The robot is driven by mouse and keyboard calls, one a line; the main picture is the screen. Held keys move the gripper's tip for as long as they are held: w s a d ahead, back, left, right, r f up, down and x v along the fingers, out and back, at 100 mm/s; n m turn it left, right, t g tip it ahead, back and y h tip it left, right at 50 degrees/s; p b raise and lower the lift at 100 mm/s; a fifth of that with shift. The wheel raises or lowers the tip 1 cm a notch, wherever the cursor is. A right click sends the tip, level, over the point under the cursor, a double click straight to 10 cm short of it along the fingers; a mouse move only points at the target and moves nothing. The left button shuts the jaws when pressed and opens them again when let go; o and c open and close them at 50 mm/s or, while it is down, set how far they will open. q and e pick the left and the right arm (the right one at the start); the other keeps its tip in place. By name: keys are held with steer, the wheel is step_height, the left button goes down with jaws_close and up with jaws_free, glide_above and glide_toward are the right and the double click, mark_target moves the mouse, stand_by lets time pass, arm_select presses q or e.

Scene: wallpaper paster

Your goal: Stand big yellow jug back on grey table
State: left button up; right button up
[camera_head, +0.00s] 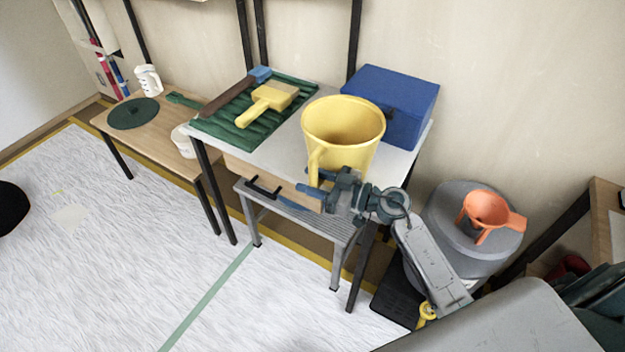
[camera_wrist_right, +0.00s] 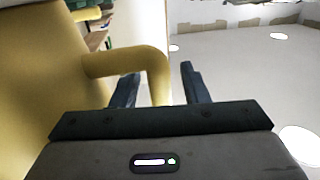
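The big yellow jug (camera_head: 345,125) is upright, mouth up, at the front edge of the grey table (camera_head: 285,150). Its lower part is partly hidden by my right gripper, so I cannot tell whether its base rests on the table. Its handle faces the front. My right gripper (camera_head: 309,181) is at the handle. In the right wrist view the handle (camera_wrist_right: 156,75) passes between the two open fingers (camera_wrist_right: 160,88), with gaps showing beside it. The jug's wall (camera_wrist_right: 35,90) fills the left of that view. My left gripper is not in view.
A blue box (camera_head: 392,100) stands behind the jug. A green ribbed tray (camera_head: 225,125) with a yellow brush (camera_head: 268,103) takes the table's left part. A grey step stool (camera_head: 300,212) stands below in front. An orange funnel-like item (camera_head: 487,210) sits on a grey bin (camera_head: 450,225) at right.

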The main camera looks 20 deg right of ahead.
steer(key=shift+r, duration=0.1)
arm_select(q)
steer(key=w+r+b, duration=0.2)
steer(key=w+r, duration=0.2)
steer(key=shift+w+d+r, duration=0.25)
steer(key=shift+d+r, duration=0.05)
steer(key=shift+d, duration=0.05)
arm_select(e)
steer(key=v, duration=1.2)
steer(key=shift+r, duration=0.1)
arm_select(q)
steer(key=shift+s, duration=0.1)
